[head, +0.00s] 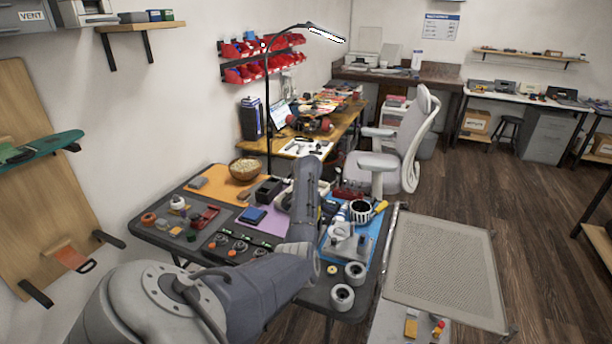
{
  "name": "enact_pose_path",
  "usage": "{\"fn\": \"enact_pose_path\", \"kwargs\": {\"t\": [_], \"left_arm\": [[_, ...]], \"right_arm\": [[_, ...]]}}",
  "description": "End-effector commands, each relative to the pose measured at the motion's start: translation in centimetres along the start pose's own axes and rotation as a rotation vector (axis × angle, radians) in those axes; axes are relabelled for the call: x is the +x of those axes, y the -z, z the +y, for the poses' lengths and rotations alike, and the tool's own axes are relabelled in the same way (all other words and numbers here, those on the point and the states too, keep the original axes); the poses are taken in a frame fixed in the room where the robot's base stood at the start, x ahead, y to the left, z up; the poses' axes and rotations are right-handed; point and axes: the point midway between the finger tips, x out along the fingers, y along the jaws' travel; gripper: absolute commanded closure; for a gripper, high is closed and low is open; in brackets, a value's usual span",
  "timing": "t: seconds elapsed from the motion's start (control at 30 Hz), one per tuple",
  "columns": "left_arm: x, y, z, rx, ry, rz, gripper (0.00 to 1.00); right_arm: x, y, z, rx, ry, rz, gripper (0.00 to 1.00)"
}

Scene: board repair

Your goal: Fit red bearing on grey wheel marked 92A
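No 92A marking is readable. Small orange-red round parts, one (148,218) at the table's left end and several in a dark holder (240,247), are too small to identify surely as the red bearing. My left arm reaches in from the lower left over the table. Its gripper is hidden or cannot be made out behind the forearm. My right gripper is out of the picture.
A grey fixture (348,244) stands on a blue mat (374,226) behind the wheels. A perforated platform (445,265) stands to the right. A lamp pole rises behind the table.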

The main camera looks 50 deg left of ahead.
Motion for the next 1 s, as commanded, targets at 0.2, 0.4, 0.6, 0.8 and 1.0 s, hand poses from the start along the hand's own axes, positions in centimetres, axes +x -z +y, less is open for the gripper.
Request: {"fn": "enact_pose_path", "kwargs": {"t": [0.2,0.4,0.6,0.8,1.0], "left_arm": [[0.22,0.00,0.01,0.000,0.000,0.000,1.00],[0.61,-0.01,0.00,0.000,0.000,-0.001,1.00],[0.87,0.00,-0.02,0.000,0.001,0.000,1.00],[0.88,0.01,-0.02,0.000,0.000,0.000,1.00],[0.88,0.02,-0.01,0.000,0.000,0.000,1.00]], "right_arm": [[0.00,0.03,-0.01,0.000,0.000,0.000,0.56],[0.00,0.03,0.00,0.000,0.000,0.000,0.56],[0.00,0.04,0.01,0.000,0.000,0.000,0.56],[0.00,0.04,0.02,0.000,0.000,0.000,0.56],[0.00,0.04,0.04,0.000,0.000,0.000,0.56]]}}
